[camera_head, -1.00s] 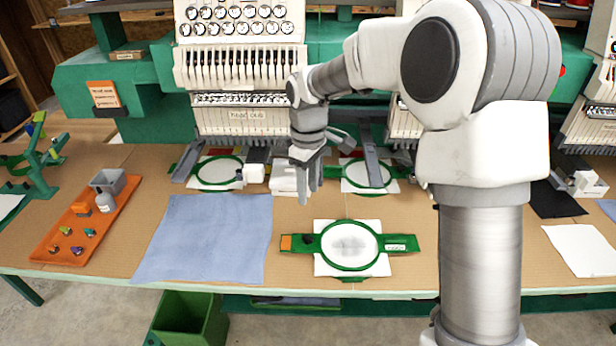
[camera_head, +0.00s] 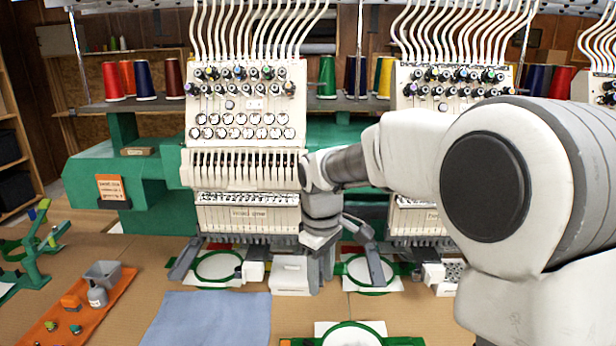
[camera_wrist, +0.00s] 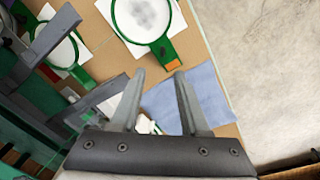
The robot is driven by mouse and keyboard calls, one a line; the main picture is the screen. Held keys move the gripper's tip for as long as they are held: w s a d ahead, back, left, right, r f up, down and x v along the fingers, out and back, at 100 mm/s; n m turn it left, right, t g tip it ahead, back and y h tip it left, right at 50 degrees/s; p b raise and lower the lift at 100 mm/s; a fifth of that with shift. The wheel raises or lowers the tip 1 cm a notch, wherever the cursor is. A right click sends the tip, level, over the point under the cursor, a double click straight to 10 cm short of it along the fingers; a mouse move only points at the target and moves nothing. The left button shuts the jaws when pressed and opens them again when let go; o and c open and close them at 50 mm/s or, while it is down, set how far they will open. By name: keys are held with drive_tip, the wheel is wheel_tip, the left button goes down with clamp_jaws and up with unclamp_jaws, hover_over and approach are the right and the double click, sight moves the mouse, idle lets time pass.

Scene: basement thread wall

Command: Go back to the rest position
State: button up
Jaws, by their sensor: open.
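My gripper (camera_wrist: 159,98) is open and empty in the wrist view, its two grey fingers apart above the table. In the head view my gripper (camera_head: 322,272) hangs pointing down in front of the embroidery machine (camera_head: 245,170), left of the image centre line of my arm. A green hoop with white fabric (camera_head: 352,334) lies on the table below it, cut off by the lower edge. The hoop also shows in the wrist view (camera_wrist: 142,38), clear of the fingers, with a greyish patch in its middle.
A blue cloth (camera_head: 210,318) lies on the table left of the hoop. More hoops (camera_head: 218,266) sit under the machine heads. Thread cones (camera_head: 145,80) stand on the shelf behind.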

drive_tip(key=s+d+r+m+t, duration=0.3)
drive_tip(key=s+d+r+m, duration=0.35)
drive_tip(key=s, duration=0.65)
drive_tip(key=s+d+m+t, duration=0.1)
drive_tip(key=s+d+m, duration=0.2)
drive_tip(key=s, duration=0.7)
drive_tip(key=shift+d+r+m+t, duration=0.15)
drive_tip(key=shift+d+m+t, duration=0.25)
drive_tip(key=shift+d, duration=0.55)
